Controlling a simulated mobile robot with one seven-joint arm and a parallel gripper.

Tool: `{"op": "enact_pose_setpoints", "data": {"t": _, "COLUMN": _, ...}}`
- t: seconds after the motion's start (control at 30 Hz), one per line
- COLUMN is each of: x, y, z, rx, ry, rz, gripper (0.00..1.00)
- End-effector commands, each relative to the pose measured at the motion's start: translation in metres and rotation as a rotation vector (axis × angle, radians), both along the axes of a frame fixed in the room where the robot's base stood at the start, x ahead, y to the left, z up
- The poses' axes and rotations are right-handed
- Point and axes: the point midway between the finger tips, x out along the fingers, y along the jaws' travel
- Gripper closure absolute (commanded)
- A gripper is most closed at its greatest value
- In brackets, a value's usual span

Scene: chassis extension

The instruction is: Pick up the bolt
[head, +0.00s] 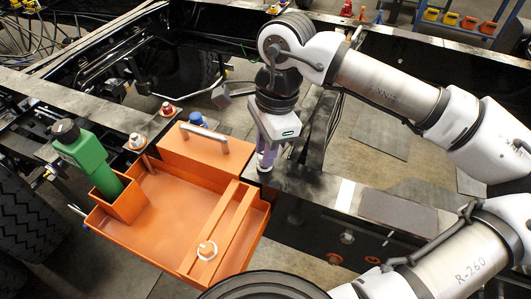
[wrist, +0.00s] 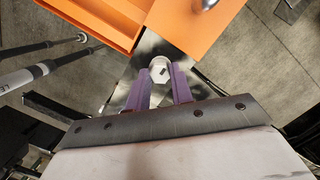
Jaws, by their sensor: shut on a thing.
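The bolt (wrist: 159,68) shows in the wrist view as a pale grey head with a small dark mark, between the tips of my gripper's purple fingers. My gripper (wrist: 162,80) is shut on it, above a dark metal beam. In the head view my gripper (head: 265,160) points down at the end of the beam (head: 305,185), just right of the orange toolbox. I cannot tell whether the bolt touches the beam.
The orange toolbox (head: 165,215) stands close left of my gripper, with a raised handle (head: 205,136). A grey plate (head: 398,211) lies right along the beam.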

Motion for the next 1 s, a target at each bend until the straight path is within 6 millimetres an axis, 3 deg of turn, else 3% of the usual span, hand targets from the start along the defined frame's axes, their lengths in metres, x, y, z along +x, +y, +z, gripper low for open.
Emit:
{"op": "enact_pose_setpoints", "data": {"t": 0.27, "x": 0.001, "y": 0.000, "z": 0.056, "rx": 0.000, "ry": -0.005, "rz": -0.001, "gripper": 1.00}}
{"op": "enact_pose_setpoints", "data": {"t": 0.6, "x": 0.000, "y": 0.001, "z": 0.146, "rx": 0.001, "ry": -0.002, "rz": 0.001, "gripper": 1.00}}
{"op": "enact_pose_setpoints", "data": {"t": 0.8, "x": 0.000, "y": 0.000, "z": 0.175, "rx": 0.000, "ry": 0.000, "rz": 0.000, "gripper": 1.00}}
{"op": "enact_pose_setpoints", "data": {"t": 1.0, "x": 0.000, "y": 0.000, "z": 0.190, "rx": 0.000, "ry": -0.001, "rz": 0.001, "gripper": 1.00}}
